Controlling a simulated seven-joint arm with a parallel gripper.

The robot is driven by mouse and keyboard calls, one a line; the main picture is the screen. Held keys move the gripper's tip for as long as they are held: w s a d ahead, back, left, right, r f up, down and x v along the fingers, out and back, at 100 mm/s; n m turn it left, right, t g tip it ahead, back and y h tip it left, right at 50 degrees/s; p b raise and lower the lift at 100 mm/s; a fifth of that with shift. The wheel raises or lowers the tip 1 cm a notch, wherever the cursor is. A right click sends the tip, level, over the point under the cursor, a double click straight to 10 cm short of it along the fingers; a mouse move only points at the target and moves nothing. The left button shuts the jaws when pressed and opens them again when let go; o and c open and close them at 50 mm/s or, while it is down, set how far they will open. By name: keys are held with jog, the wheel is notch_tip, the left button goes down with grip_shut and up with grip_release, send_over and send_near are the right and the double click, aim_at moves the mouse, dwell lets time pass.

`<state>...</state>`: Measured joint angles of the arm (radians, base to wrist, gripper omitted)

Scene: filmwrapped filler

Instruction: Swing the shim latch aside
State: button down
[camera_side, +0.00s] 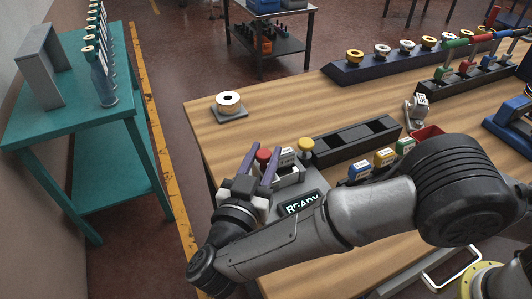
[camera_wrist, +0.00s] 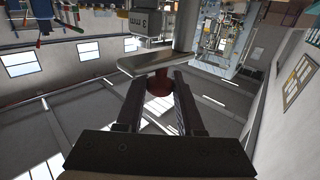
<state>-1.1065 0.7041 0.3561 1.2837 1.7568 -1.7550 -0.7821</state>
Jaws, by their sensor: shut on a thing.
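My gripper (camera_side: 265,150) reaches in low at the near left part of the wooden table, its purple fingers on either side of a red knob (camera_side: 263,155). In the wrist view the red knob (camera_wrist: 158,84) sits between the fingertips, and the gripper is shut on it. A flat tan plate (camera_wrist: 152,62) lies across just beyond the knob; it looks like the shim latch, joined to the knob. Behind it is a grey block labelled 3 mm (camera_wrist: 150,22). In the side view a labelled block (camera_side: 287,157) stands right of the knob in a grey fixture (camera_side: 292,178), partly hidden by a finger.
A yellow knob (camera_side: 305,146) and a dark slotted rack (camera_side: 358,140) stand close on the right. A READY display (camera_side: 299,203) is in front, near my forearm. Coloured blocks (camera_side: 384,157) stand right of it. A white spool (camera_side: 229,103) is behind; bare wood surrounds it.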

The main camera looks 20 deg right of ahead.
jog(key=shift+w+r+m+g+h, duration=0.1)
jog(key=shift+r+m+g+h, duration=0.1)
jog(key=shift+m+g+h, duration=0.25)
jog(key=c, duration=0.5)
grip_release()
jog(key=shift+f, duration=0.1)
jog(key=shift+c, duration=0.2)
jog(key=shift+t, duration=0.25)
